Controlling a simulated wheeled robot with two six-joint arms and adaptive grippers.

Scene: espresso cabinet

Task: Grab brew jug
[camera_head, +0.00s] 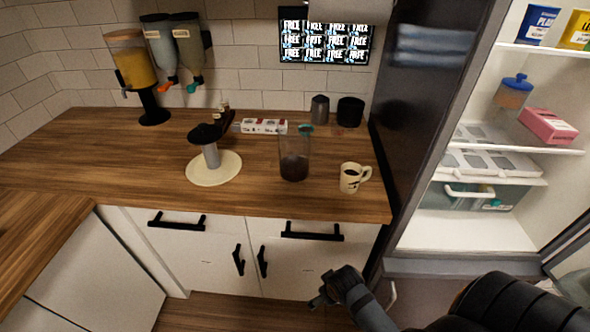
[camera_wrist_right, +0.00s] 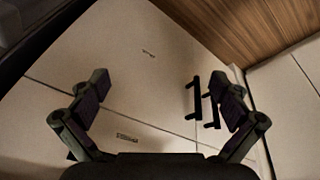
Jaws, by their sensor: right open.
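A clear jug with dark liquid in its lower part, which looks like the brew jug (camera_head: 294,166), stands upright on the wooden counter in the head view. It is left of a white mug (camera_head: 350,178). My right gripper (camera_head: 322,291) is low in front of the cabinet doors, below the counter edge and apart from the jug. In the right wrist view my right gripper (camera_wrist_right: 162,82) is open, with nothing between its fingers. The jug does not show in the wrist view. My left gripper is not in view.
The wooden counter (camera_head: 110,165) has free room on the left. A round pale mat (camera_head: 226,175) holds a dark-topped device (camera_head: 210,148). Black handles (camera_head: 313,232) stick out from the cabinet front. An open fridge (camera_head: 470,220) stands on the right.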

